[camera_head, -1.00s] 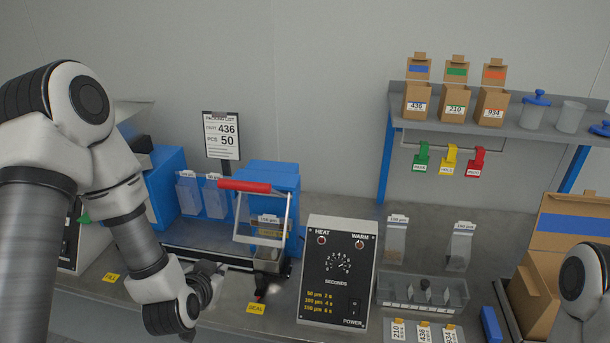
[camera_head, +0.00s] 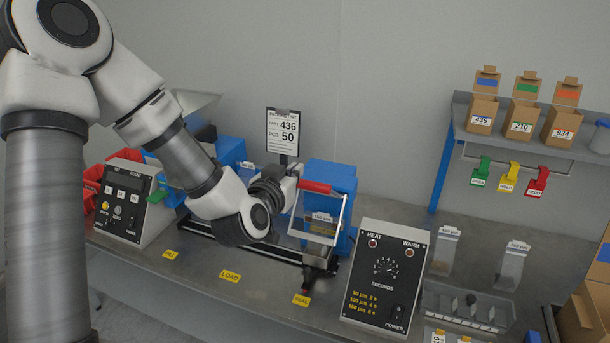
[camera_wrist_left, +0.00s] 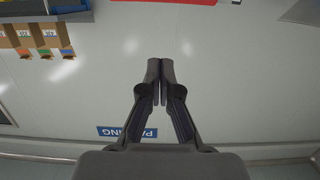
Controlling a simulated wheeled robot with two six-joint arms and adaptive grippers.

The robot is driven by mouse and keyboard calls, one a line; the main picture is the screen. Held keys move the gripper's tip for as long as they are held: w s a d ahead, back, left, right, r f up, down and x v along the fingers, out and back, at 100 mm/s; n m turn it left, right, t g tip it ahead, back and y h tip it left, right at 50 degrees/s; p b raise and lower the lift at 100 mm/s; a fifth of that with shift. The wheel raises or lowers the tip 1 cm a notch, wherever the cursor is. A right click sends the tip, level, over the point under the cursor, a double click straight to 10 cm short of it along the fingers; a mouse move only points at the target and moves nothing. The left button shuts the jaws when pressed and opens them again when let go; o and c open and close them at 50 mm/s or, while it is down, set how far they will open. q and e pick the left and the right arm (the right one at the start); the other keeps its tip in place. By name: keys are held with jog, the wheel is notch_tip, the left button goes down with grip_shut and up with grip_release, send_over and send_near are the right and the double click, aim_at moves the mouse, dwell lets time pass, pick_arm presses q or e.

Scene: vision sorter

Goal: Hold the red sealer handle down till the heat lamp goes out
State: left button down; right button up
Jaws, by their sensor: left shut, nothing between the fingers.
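The red sealer handle (camera_head: 315,187) is a red grip on a raised white frame, at the middle of the head view. It stands up over the sealer's dark jaw (camera_head: 318,262). The timer box (camera_head: 385,280) to its right has a HEAT lamp (camera_head: 373,243) and a WARM lamp (camera_head: 409,253). The HEAT lamp looks dark red; I cannot tell if it is lit. My left gripper (camera_head: 291,171) is just left of and slightly above the handle, apparently not on it. In the wrist view its fingers (camera_wrist_left: 160,70) are shut and empty, pointing at the wall. My right gripper is not in view.
A packing list (camera_head: 283,132) stands behind the sealer, next to a blue housing (camera_head: 335,174). A counter box (camera_head: 128,205) stands at the left. A shelf (camera_head: 470,128) with cartons is at the back right. The bench front near the LOAD label (camera_head: 230,276) is clear.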

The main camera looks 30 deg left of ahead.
pick_arm(q)
jog(key=p, duration=0.3)
send_over(305, 184)
jog(key=w, duration=0.1)
jog(key=shift+w+a+f, duration=0.15)
jog(key=shift+f, duration=0.35)
jog(key=f, duration=0.1)
jog(key=s+f, duration=0.1)
jog(key=f, duration=0.1)
jog(key=shift+f+p, duration=0.15)
jog(key=shift+p, duration=0.2)
jog(key=shift+s+f, duration=0.2)
jog(key=shift+f, duration=0.15)
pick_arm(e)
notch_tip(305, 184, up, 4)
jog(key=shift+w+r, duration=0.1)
pick_arm(q)
jog(key=shift+d, duration=0.2)
